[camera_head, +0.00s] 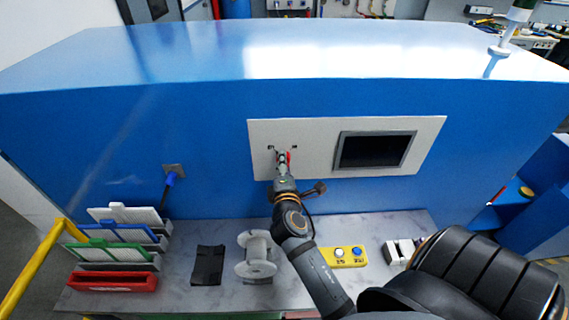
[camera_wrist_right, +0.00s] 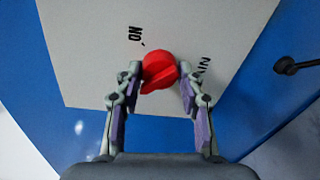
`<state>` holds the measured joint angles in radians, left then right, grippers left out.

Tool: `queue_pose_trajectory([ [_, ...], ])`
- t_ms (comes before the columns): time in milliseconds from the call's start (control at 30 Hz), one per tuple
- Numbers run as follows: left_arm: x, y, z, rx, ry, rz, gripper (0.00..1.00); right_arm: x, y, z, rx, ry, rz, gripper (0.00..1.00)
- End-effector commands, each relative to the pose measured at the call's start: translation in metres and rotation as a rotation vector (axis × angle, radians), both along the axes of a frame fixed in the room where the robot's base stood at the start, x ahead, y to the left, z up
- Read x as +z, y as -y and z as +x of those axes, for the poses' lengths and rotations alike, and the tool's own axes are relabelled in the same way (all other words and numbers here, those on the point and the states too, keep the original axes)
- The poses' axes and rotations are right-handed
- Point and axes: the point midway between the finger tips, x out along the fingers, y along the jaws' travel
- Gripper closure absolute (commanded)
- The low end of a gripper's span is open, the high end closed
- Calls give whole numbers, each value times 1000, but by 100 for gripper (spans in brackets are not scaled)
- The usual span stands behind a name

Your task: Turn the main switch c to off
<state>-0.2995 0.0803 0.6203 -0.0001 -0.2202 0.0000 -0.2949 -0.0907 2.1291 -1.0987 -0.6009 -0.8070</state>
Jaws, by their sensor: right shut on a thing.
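The main switch c is a red rotary knob (camera_wrist_right: 160,69) on a pale grey panel (camera_wrist_right: 85,45) on the blue machine's front. It also shows as a small red patch (camera_head: 289,156) in the head view, mostly behind my right gripper (camera_head: 282,160). In the wrist view my right gripper (camera_wrist_right: 158,85) has one finger on each side of the knob and is shut on it. Dark lettering (camera_wrist_right: 136,34) stands beside the knob, with more at its right partly covered by a finger. The knob's exact setting is hard to tell. My left gripper is not in view.
A dark screen (camera_head: 375,150) sits right of the switch. On the grey ledge below are coloured racks (camera_head: 110,284), a black piece (camera_head: 208,265), a white spool (camera_head: 256,262) and a yellow button box (camera_head: 344,262). A blue-handled lever (camera_head: 170,184) projects at left.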

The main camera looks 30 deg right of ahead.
Motion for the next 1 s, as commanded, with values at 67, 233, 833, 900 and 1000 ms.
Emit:
queue_pose_trajectory([
  [67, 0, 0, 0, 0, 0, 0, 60, 0, 0, 0, 0, -4, -7, 93],
  [233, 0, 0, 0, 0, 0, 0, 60, 0, 0, 0, 0, -8, -13, 93],
  [833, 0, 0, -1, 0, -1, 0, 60, 0, 0, 0, 0, -7, -11, 38],
  [900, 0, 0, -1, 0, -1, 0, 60, 0, 0, 0, 0, -7, -11, 38],
  [1000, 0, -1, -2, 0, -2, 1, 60, 4, 0, 0, -1, -5, -10, 38],
])
